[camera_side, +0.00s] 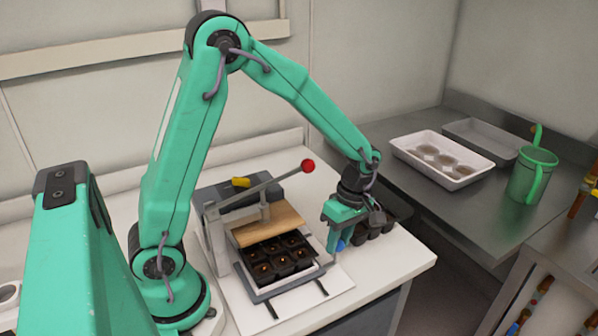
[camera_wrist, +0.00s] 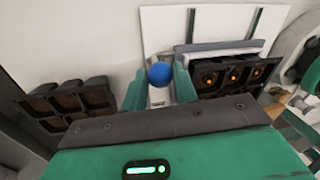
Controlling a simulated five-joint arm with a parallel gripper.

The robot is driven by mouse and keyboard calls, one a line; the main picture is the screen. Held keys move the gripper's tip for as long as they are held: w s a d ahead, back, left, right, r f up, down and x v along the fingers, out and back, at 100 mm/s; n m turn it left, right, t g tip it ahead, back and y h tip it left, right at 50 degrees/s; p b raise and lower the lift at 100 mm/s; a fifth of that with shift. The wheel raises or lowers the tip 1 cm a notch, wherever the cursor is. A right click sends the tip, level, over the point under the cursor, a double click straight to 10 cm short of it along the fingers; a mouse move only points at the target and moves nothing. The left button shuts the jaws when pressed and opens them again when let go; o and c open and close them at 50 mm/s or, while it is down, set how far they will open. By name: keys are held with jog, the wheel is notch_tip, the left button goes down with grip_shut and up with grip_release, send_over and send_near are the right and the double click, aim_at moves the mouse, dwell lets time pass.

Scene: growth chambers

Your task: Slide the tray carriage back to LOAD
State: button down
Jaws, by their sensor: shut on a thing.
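The tray carriage is a grey frame (camera_side: 292,288) holding a black cell tray (camera_side: 280,258) with soil in its cells. It lies partly under a wooden press plate (camera_side: 268,224), with its front part out in the open. A blue knob (camera_wrist: 159,74) is on the carriage's side nearest my gripper. My gripper (camera_side: 337,243) is low at the right of the carriage. In the wrist view, my gripper's fingers (camera_wrist: 159,88) stand on both sides of the knob and are shut on it. The carriage's grey edge (camera_wrist: 220,46) also shows there. No LOAD mark is readable.
A lever with a red ball (camera_side: 307,166) rises over the press. Another black cell tray (camera_wrist: 68,103) stands close to my gripper, on its other side. A white tray (camera_side: 440,176) and green watering can (camera_side: 531,175) stand on the steel counter. The white base is clear before the carriage.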

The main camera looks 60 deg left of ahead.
jog(key=shift+w+d, duration=0.1)
jog(key=shift+d, duration=2.45)
jog(key=c, duration=1.1)
grip_release()
notch_tip(320, 180, up, 8)
jog(key=w, duration=0.1)
jog(key=shift+w+d, duration=0.15)
jog(key=shift+f, duration=0.1)
